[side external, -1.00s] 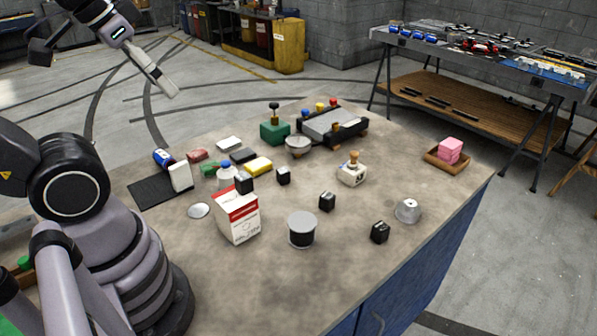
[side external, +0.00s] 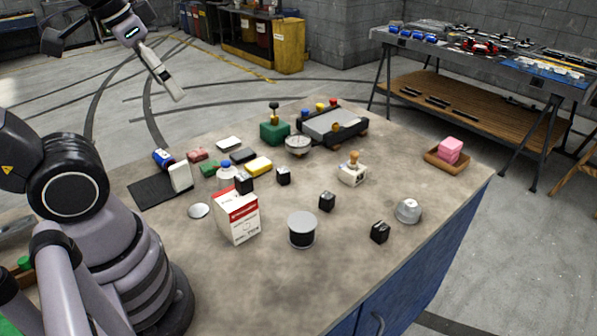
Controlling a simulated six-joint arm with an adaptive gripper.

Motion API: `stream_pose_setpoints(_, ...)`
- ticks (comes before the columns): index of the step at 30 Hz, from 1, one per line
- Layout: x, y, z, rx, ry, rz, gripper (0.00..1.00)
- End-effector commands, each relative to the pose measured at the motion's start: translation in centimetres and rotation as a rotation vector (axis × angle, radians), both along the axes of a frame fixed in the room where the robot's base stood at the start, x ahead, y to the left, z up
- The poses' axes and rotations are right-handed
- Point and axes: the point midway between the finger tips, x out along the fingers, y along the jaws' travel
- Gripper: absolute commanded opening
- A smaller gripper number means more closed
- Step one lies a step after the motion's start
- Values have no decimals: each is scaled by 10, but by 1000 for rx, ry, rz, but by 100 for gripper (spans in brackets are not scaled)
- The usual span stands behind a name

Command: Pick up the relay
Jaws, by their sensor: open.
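Several small black block-shaped parts that look like relays stand on the worktop. One (side external: 327,201) is near the middle, one (side external: 380,232) is nearer the front right edge, one (side external: 283,176) is farther back, and one (side external: 244,182) is behind the red-and-white box. I cannot tell which of them the task means. My gripper (side external: 176,94) is at the upper left, high up and well away from all of them. It is open and seen nearly side-on, with nothing visible in it.
On the worktop (side external: 300,275), a red-and-white box (side external: 238,217), a dark-sided spool (side external: 302,231), a metal cup (side external: 408,211) and a wooden-handled stamp (side external: 352,170) stand around the black parts. A pink block (side external: 450,150) sits in a wooden tray (side external: 433,159) at right. The front is clear.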

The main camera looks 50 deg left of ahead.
Motion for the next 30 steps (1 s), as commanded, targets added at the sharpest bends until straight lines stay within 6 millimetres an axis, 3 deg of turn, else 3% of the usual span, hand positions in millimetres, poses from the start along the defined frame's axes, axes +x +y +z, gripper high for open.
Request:
stream_pose_setpoints(8,51,-5,-40,253,461,-247,65)
stream_pose_setpoints(14,89,-17,-83,504,780,-440,65)
stream_pose_setpoints(22,130,-45,-163,917,1150,-691,65)
stream_pose_setpoints(30,143,-72,-247,1340,1400,-879,65)
